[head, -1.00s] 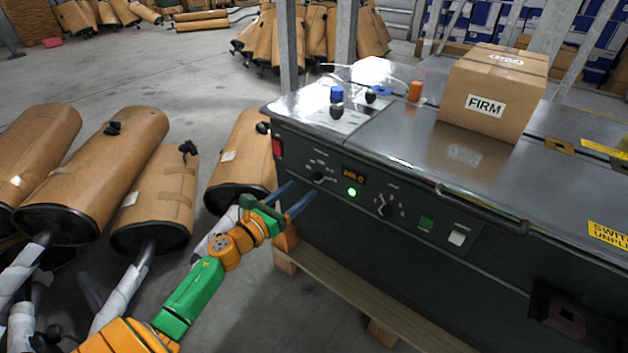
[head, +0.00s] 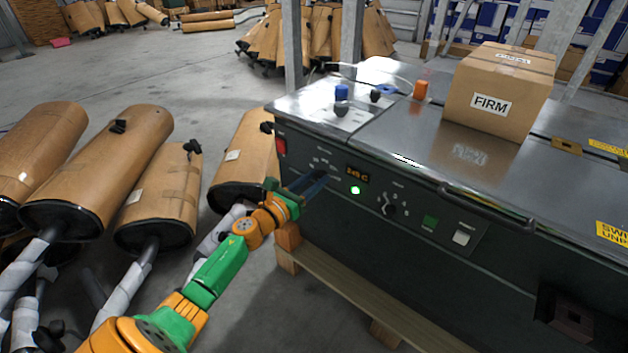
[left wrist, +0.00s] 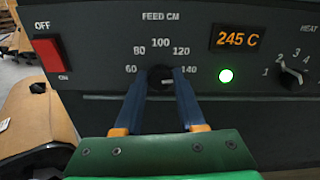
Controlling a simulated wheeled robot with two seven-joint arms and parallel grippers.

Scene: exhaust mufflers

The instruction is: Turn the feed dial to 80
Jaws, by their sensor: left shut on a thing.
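The feed dial (left wrist: 160,77) is a dark round knob on the machine's front panel, under the FEED CM label, with marks 60, 80, 100, 120 and 140 around it. My left gripper (left wrist: 160,82) has its two blue fingers on either side of the dial and is shut on it. Which mark the dial points to I cannot tell. In the head view my left gripper (head: 320,179) reaches the panel and its fingers hide the dial. My right gripper is not in view.
A red OFF/ON switch (left wrist: 53,54) is left of the dial. An orange 245 C display (left wrist: 238,37), a green light (left wrist: 226,75) and the heat dial (left wrist: 291,77) are to its right. A FIRM box (head: 498,90) stands on top.

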